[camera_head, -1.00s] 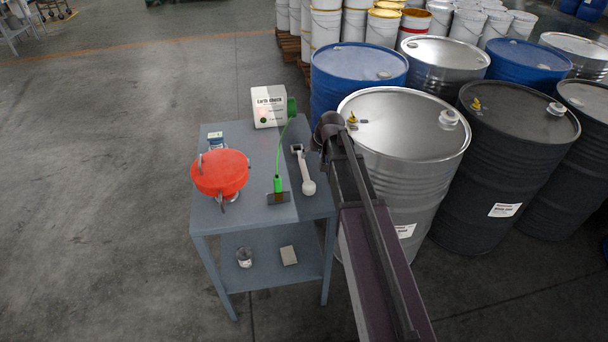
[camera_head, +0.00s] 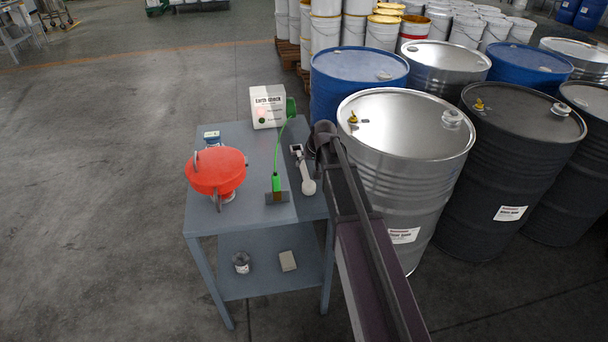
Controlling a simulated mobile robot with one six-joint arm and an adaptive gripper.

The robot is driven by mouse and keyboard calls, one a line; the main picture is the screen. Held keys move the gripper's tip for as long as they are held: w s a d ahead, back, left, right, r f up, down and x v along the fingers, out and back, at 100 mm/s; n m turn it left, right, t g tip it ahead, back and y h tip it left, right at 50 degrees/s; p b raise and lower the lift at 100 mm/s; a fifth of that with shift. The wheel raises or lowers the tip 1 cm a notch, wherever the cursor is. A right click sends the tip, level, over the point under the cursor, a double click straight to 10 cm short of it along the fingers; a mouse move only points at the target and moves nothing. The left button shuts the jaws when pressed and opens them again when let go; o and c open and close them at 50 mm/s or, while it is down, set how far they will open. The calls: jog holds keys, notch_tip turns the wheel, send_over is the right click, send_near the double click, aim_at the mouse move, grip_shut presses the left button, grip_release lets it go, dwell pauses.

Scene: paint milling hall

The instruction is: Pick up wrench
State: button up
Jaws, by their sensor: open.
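A pale tool (camera_head: 306,176) with a dark-and-white squarish head and a rounded near end lies at the right side of the grey-blue table. It looks most like the wrench, but is too small to be sure. My dark arm reaches up from the bottom right, and its far end is close to the table's right edge, just right of the tool's head. My gripper cannot be made out; the arm seems to hide it.
The table (camera_head: 204,222) also bears a red funnel-like vessel (camera_head: 216,170), a green clamp with a cable (camera_head: 276,184) and a white box (camera_head: 267,106). A jar (camera_head: 241,262) and a block (camera_head: 287,261) sit on the lower shelf. A silver drum (camera_head: 405,125) stands close right. Left floor is clear.

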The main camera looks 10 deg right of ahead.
aim_at(306, 169)
jog(key=shift+f, duration=0.1)
dwell(0.3)
jog(key=b+x, duration=0.3)
jog(key=shift+s+d+f, duration=0.1)
jog(key=shift+b+x, duration=0.95)
jog(key=shift+x, duration=0.05)
jog(key=shift+c, duration=0.2)
grip_shut()
